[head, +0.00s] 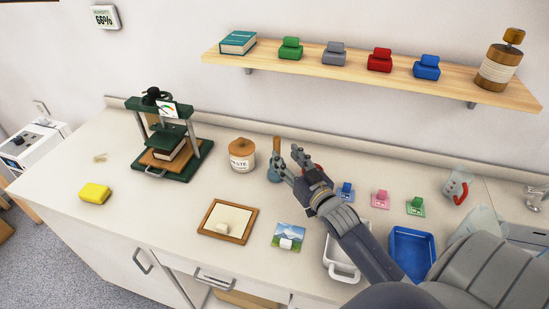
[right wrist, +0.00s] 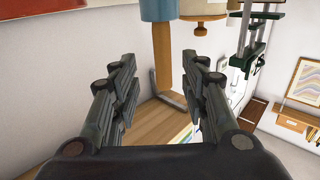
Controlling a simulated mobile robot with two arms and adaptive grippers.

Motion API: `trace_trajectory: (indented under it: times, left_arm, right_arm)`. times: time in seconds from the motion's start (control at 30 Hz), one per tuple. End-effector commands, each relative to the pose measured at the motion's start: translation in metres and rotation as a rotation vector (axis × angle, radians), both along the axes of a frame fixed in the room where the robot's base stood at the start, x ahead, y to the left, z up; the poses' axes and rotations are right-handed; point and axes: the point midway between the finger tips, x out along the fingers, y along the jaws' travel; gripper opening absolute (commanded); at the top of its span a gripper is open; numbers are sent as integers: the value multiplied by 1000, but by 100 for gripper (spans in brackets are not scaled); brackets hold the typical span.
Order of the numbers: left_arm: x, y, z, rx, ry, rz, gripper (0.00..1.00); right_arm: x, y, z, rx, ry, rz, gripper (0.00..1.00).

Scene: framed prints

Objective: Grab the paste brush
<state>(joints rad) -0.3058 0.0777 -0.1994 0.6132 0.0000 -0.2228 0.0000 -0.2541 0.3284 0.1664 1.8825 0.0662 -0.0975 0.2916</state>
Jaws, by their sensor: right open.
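The paste brush has a wooden handle (head: 277,145) pointing up from a blue-grey lower part (head: 273,174). It stands on the counter just right of the paste jar (head: 242,156). My right gripper (head: 289,162) is open and empty just right of the brush, partly covering its lower part. In the right wrist view, which looks upside down, the handle (right wrist: 162,50) shows between the two spread fingers (right wrist: 158,62). The blue part (right wrist: 160,10) is at the top edge. I cannot tell whether a finger touches the handle. My left gripper is not in view.
A green press (head: 183,160) stands left of the jar. A framed board (head: 213,226) and a landscape print (head: 289,231) lie in front. A white tray (head: 344,272) and blue tray (head: 412,245) sit near my right arm. A wooden shelf (head: 450,84) hangs above.

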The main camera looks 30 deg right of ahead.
Motion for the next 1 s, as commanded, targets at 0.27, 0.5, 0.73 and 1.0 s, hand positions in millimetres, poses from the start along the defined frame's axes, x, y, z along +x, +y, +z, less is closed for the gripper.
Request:
trace_trajectory:
  times: [0.27, 0.5, 0.73, 1.0]
  left_arm:
    - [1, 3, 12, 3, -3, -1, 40]
    - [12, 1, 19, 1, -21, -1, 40]
    - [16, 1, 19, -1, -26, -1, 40]
    - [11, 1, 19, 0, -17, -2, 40]
  right_arm:
    - [28, 0, 2, 1, -1, 0, 41]
    - [56, 0, -1, -1, 0, 0, 41]
    - [61, -1, -3, -1, 0, 0, 41]
    - [61, -1, -3, -1, 1, 0, 3]
